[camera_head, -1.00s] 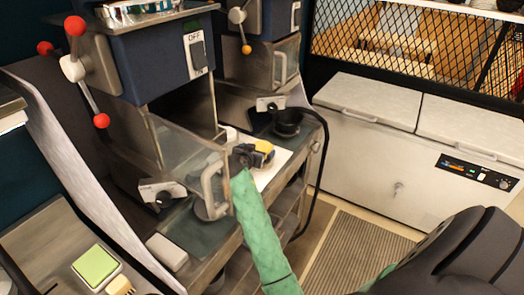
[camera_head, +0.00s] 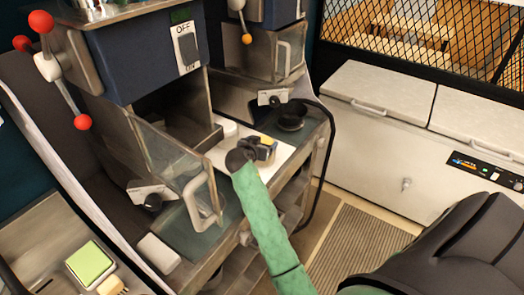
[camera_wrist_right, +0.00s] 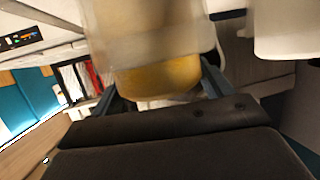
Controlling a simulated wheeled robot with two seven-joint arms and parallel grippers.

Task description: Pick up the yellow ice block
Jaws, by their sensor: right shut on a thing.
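The yellow ice block (camera_head: 268,140) shows as a small yellow patch at my right gripper (camera_head: 264,151) in the head view, above or against a white board. My green-sleeved right arm reaches up to it from the bottom. In the right wrist view, the yellow block (camera_wrist_right: 158,78) is blurred and sits between the two fingers of my right gripper (camera_wrist_right: 168,92), which is shut on it. A pale, blurred shape covers part of the block there. I cannot tell from the head view whether the block touches the board. My left gripper is not in view.
A blue machine (camera_head: 150,55) with a clear door and metal handle (camera_head: 200,203) stands left of my right arm. A black round holder (camera_head: 291,114) is behind the gripper. A white freezer chest (camera_head: 385,140) stands at right. A green-topped block (camera_head: 90,264) lies lower left.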

